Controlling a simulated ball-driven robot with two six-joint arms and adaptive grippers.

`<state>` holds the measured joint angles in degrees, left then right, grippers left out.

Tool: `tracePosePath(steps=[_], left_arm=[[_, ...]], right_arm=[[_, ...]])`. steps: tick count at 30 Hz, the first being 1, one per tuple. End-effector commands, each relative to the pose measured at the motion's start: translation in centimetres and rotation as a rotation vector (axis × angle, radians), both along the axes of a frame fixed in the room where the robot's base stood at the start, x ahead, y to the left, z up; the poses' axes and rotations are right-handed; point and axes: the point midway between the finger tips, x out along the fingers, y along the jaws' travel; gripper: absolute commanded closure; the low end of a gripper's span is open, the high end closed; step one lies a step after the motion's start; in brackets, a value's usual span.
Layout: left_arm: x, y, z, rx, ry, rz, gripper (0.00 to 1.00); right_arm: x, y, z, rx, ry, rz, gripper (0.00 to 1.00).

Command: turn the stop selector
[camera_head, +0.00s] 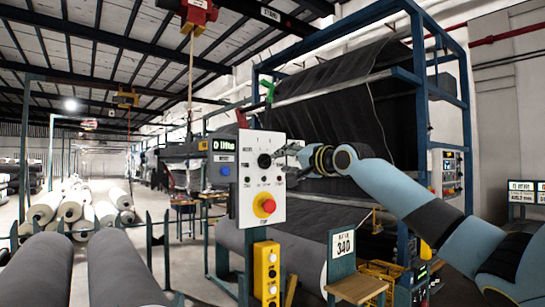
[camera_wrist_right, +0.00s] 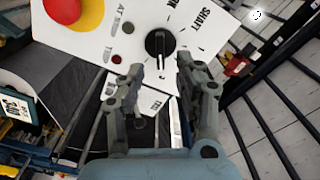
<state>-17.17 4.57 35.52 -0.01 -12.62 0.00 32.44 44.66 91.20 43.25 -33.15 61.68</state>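A white control panel (camera_head: 262,182) stands on a post in the middle of the head view. It carries a black round selector knob (camera_head: 264,161) near its top and a red stop button on a yellow base (camera_head: 264,205) lower down. In the right wrist view the black knob (camera_wrist_right: 160,43) shows with tick marks and the word SHAFT beside it. My right gripper (camera_wrist_right: 161,72) is open and empty, its fingertips just short of the knob, one to each side. In the head view this gripper (camera_head: 291,156) is just right of the panel. My left gripper is not in view.
A yellow button box (camera_head: 266,273) hangs below the panel. A blue machine frame (camera_head: 465,105) with dark fabric (camera_head: 345,97) stands behind my right arm. Grey rolls (camera_head: 122,270) lie at the lower left. A 340 sign (camera_head: 343,244) stands at the lower right.

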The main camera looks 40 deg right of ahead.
Motion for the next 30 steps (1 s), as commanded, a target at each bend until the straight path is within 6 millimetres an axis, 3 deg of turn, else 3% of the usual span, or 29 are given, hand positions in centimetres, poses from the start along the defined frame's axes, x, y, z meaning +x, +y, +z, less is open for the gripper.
tracePosePath(steps=[3, 9, 21, 29, 30], left_arm=[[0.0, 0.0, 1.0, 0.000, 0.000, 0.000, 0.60], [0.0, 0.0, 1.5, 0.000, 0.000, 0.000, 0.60], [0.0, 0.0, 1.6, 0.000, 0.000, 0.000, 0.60], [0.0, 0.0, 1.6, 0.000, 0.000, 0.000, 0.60], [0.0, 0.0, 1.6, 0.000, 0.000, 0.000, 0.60]], right_arm=[[2.5, 0.1, 0.4, 0.009, -0.002, 0.001, 0.65], [5.0, 0.0, 0.1, 0.003, -0.001, 0.001, 0.65], [5.7, 0.1, -0.1, -0.001, 0.001, 0.001, 0.65], [5.7, 0.1, 0.0, -0.001, 0.001, 0.001, 0.99], [5.7, 0.1, -0.1, -0.001, 0.001, 0.001, 1.00]])
